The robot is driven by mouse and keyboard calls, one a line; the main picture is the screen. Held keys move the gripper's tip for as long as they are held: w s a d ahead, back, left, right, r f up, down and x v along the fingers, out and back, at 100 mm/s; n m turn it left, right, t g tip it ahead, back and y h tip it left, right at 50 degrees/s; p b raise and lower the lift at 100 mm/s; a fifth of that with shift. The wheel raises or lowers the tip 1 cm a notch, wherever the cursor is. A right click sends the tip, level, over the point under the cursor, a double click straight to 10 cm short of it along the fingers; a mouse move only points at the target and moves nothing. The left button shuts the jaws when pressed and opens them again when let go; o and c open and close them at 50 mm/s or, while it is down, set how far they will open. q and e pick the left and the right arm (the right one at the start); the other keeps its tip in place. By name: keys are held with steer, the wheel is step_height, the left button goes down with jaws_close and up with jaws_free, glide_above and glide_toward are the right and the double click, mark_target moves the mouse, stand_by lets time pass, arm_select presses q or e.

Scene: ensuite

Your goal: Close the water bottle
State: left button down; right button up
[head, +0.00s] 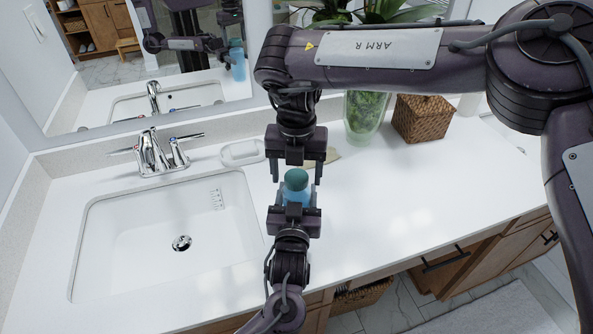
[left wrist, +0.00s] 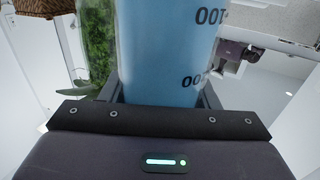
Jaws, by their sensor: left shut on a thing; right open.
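The water bottle (head: 294,194) is blue and upright near the front of the white counter, with a teal-green cap (head: 296,178) at its top. My left gripper (head: 294,207) is shut on the bottle's body from the front. The bottle also fills the middle of the left wrist view (left wrist: 168,50), with dark printed marks on it. My right gripper (head: 296,172) is above, pointing down, its open fingers on either side of the cap. I cannot tell whether the fingers touch the cap, or how tightly the cap sits.
A white sink (head: 130,235) with a chrome faucet (head: 156,152) is at the left. A soap dish (head: 242,153), a glass vase with greenery (head: 365,118) and a woven basket (head: 424,118) stand at the back. The counter (head: 430,190) is clear to the right.

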steer(key=shift+r, duration=0.15)
step_height(320, 180, up, 12)
stand_by(0.3)
arm_select(q)
steer(key=shift+c, duration=2.1)
jaws_free()
steer(key=s+b, duration=0.1)
steer(key=s, duration=0.6)
steer(key=shift+s+a+b, duration=0.3)
steer(key=shift+s+b, duration=0.1)
arm_select(e)
step_height(320, 180, down, 2)
